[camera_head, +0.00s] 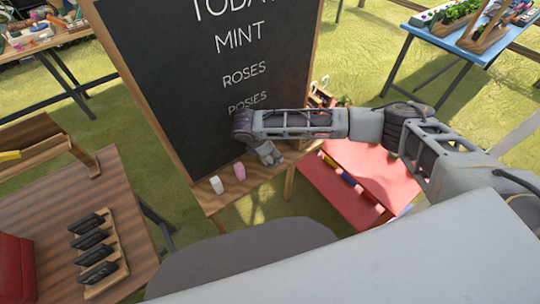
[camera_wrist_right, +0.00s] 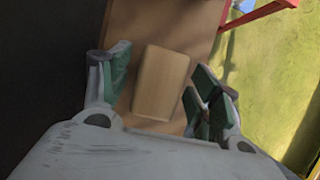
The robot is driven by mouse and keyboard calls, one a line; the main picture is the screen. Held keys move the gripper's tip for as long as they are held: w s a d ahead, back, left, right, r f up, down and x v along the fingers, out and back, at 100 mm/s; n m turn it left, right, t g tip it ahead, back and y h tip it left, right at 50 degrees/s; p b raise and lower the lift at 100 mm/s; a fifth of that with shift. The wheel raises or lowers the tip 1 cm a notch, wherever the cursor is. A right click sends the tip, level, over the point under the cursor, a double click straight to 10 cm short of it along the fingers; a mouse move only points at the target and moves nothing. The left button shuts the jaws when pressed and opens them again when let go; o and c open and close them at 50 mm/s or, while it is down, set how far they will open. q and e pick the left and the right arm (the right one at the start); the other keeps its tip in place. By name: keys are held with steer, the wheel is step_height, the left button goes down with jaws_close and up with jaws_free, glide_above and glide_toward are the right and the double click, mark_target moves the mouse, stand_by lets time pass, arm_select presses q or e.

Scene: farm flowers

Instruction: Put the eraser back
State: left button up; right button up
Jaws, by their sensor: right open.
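The eraser is a tan wooden block (camera_wrist_right: 160,88) in the right wrist view, lying on the wooden ledge (camera_wrist_right: 190,30). My right gripper (camera_wrist_right: 163,76) is open, with one finger on each side of the eraser and no clear grip on it. In the head view my right gripper (camera_head: 268,154) reaches down to the ledge (camera_head: 225,201) of the chalkboard (camera_head: 190,60); the eraser is hidden or not clear there. My left gripper is not in view.
A white piece (camera_head: 217,184) and a pink piece (camera_head: 239,171) stand on the ledge, left of my right gripper. A red bench-like stand (camera_head: 375,178) is to the right. A wooden table (camera_head: 60,200) with a rack of dark items (camera_head: 98,255) is at lower left.

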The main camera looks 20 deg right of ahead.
steer(key=v, duration=0.4)
steer(key=shift+r, duration=0.15)
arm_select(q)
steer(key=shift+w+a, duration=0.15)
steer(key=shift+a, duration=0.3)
arm_select(e)
steer(key=v, duration=0.9)
steer(key=shift+r, duration=0.3)
